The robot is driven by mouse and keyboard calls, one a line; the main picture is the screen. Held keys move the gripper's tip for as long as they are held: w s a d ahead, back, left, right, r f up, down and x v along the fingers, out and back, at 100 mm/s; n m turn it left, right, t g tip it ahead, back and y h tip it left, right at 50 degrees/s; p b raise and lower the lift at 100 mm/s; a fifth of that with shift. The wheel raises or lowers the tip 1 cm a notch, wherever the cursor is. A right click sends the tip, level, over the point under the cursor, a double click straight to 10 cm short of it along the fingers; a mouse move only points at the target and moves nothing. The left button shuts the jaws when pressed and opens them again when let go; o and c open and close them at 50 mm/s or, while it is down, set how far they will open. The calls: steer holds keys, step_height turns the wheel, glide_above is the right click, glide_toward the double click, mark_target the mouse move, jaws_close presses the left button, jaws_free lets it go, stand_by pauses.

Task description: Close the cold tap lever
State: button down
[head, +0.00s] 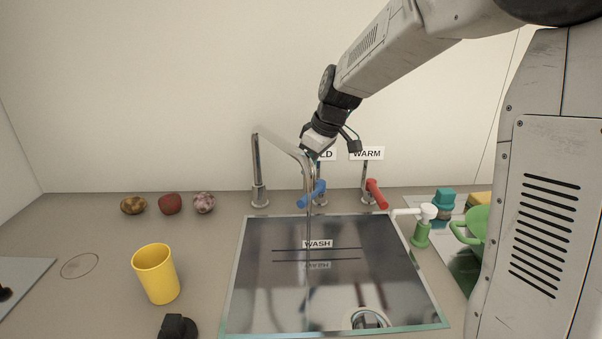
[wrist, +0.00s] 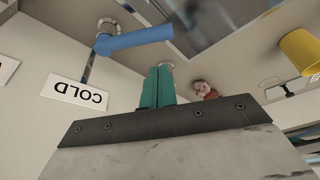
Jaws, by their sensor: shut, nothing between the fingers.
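The blue cold tap lever (head: 312,194) sits on a chrome post behind the sink, below a partly covered COLD sign (head: 327,155). In the wrist view the blue lever (wrist: 135,40) runs slantwise near the top, with the upside-down COLD sign (wrist: 75,93) beside it. My gripper (head: 305,155) is above the lever near the spout, apart from it. Its teal fingers (wrist: 157,87) are together and empty in the wrist view. The curved chrome spout (head: 280,144) stands just left of the lever, and a thin vertical streak shows below its end.
A red lever (head: 376,194) under the WARM sign (head: 367,153) stands to the right. The sink (head: 262,300) lies in front. A yellow cup (head: 155,274) and several stones (head: 169,204) are on the left. A green-and-white dispenser (head: 422,227) is at the right.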

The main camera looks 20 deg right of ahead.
mark_target(312, 194)
steer(key=x, duration=0.8)
steer(key=shift+s+a+f, duration=0.1)
steer(key=shift+a, duration=0.05)
